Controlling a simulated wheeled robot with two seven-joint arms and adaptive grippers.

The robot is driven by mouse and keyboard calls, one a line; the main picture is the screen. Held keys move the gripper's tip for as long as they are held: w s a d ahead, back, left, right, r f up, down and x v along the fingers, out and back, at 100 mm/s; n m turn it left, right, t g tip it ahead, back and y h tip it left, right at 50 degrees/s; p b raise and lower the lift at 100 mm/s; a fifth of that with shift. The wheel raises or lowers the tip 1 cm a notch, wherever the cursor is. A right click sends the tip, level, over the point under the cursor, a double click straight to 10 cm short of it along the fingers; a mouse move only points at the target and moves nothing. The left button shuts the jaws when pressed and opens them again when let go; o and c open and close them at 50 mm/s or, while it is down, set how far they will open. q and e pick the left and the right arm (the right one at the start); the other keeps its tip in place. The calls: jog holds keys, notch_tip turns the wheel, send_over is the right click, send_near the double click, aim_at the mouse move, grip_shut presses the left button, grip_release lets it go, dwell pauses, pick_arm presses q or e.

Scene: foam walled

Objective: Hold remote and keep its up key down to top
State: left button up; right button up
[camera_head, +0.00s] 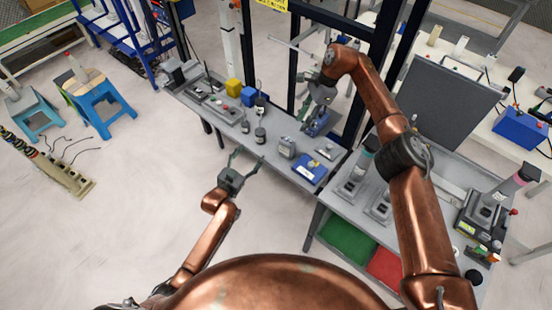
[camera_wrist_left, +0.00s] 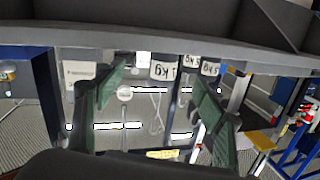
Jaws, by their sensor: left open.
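I cannot make out a remote for certain in either view. My left gripper (camera_head: 246,162) is open and empty in front of the long grey bench (camera_head: 273,148), with its fingers spread toward the bench edge. The left wrist view shows its two green fingers (camera_wrist_left: 158,80) wide apart with nothing between them. My right gripper (camera_head: 319,98) points down over the far side of the bench, right above a small blue object (camera_head: 317,124). Its fingers are too small and covered to tell whether they touch or hold that object.
Several dark weights (camera_head: 260,134), a grey device (camera_head: 287,147) and a blue device (camera_head: 310,169) stand on the bench, with a yellow box (camera_head: 234,86) farther left. A dark upright panel (camera_head: 445,105) rises at right. Blue stools (camera_head: 103,100) stand at left; the floor before the bench is clear.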

aim_at(284, 149)
pick_arm(q)
jog(key=s+d+r+h, duration=0.1)
jog(key=d, duration=0.2)
jog(key=s+d+r+h, duration=0.1)
jog(key=d, duration=0.3)
jog(key=s+d+r, duration=0.1)
jog(key=d, duration=0.2)
jog(key=shift+s+d+r+g+h, duration=0.15)
jog(key=shift+d+r+g+h, duration=0.15)
jog(key=shift+d+r+h, duration=0.1)
jog(key=shift+x, duration=3.8)
jog(key=shift+c, duration=0.4)
jog(key=c, duration=1.3)
jog(key=shift+o, duration=0.2)
pick_arm(e)
grip_shut()
